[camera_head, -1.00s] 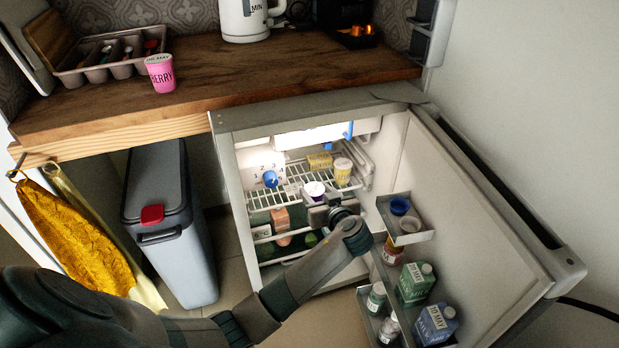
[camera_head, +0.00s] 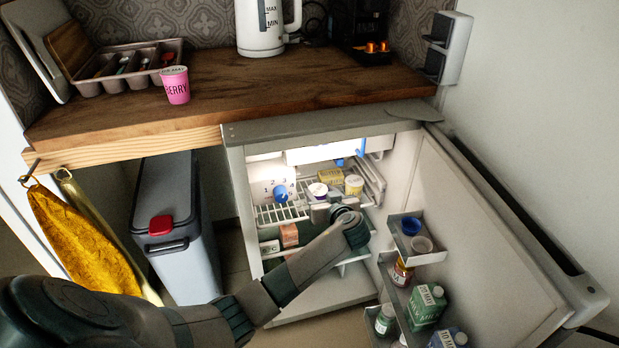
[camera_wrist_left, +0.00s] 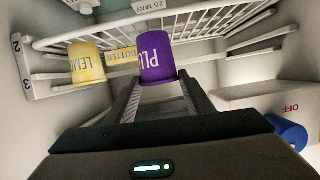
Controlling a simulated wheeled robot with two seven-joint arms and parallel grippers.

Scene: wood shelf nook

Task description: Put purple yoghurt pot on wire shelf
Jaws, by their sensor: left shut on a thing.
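The purple yoghurt pot (camera_head: 320,197), with a white lid, is inside the open fridge. In the left wrist view the purple pot (camera_wrist_left: 160,60) sits between the two fingers. My left gripper (camera_head: 322,212) is shut on it, reaching in from the front. The white wire shelf (camera_head: 272,214) spans the fridge under the freezer box, and it also shows in the left wrist view (camera_wrist_left: 215,18). The pot is at the shelf's front part; I cannot tell whether its base touches the wires. My right gripper is not in view.
A yellow lemon pot (camera_head: 354,185) and a yellow butter pack (camera_head: 330,175) stand close by on the right and behind. The fridge door (camera_head: 485,225), with loaded racks, stands open at the right.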

